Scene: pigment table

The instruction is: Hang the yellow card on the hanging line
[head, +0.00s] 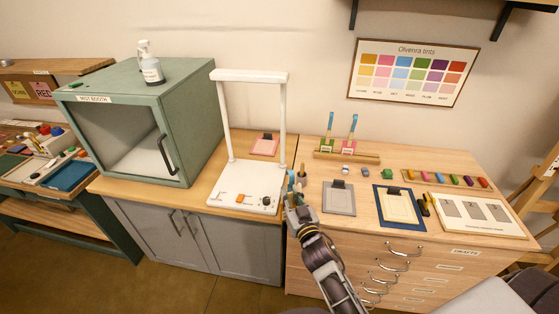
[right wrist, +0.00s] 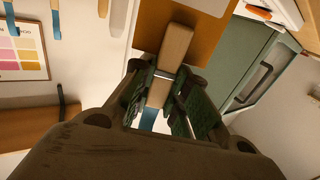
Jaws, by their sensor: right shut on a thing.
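My right gripper (head: 296,192) is above the front left of the right-hand table, shut on a slim wooden-handled tool with a blue end. In the right wrist view the tool's pale wooden handle (right wrist: 175,48) lies between the green-padded fingers (right wrist: 160,95). A pale yellow card (head: 399,210) lies on a blue board with a black clip, on the right-hand table, apart from my gripper. I cannot make out a hanging line. My left gripper is not in view.
A white upright frame (head: 285,115) stands left of my gripper, with a green booth (head: 198,130) beyond it.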

